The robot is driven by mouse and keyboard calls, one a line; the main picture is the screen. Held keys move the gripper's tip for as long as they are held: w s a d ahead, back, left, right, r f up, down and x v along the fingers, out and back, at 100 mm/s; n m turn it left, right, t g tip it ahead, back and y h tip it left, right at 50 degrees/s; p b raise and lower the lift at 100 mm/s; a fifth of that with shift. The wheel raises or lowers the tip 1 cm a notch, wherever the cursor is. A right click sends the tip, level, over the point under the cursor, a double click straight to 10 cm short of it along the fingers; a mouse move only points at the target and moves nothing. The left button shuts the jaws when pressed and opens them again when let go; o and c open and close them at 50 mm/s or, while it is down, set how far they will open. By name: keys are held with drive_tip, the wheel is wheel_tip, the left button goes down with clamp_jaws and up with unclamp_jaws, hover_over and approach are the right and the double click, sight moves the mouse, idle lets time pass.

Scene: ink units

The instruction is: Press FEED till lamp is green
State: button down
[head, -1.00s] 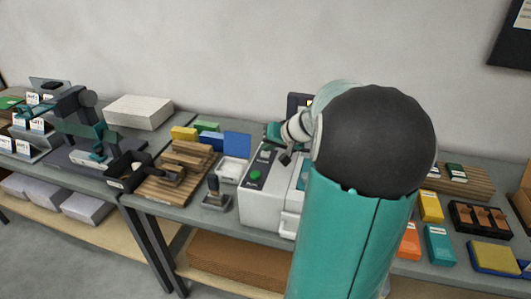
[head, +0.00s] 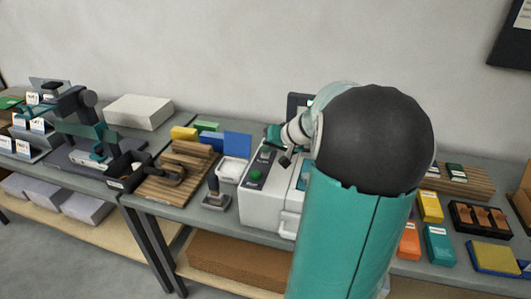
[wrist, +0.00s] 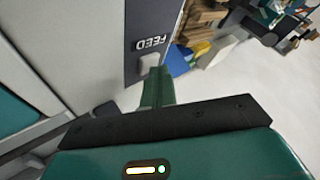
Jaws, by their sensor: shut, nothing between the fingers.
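The pale grey machine (head: 262,208) stands on the bench in the head view, partly hidden behind my arm. A round green dome (head: 255,175) sits on its dark top panel and looks dark green now. The FEED label (wrist: 150,44) shows upside down in the wrist view, with a light grey button (wrist: 150,63) beside it. My gripper (wrist: 157,74) is shut and empty, its fingertips right at the button's edge. I cannot tell whether they touch or press it.
A stamp-like tool with an upright handle (head: 214,190) and a white tray (head: 233,170) stand left of the machine. Wooden slats (head: 178,170) lie further left. Orange and teal boxes (head: 438,245) lie to the right. A wall stands behind the bench.

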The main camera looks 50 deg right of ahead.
sight(268, 155)
drive_tip(key=shift+r, duration=0.95)
drive_tip(key=shift+r, duration=2.5)
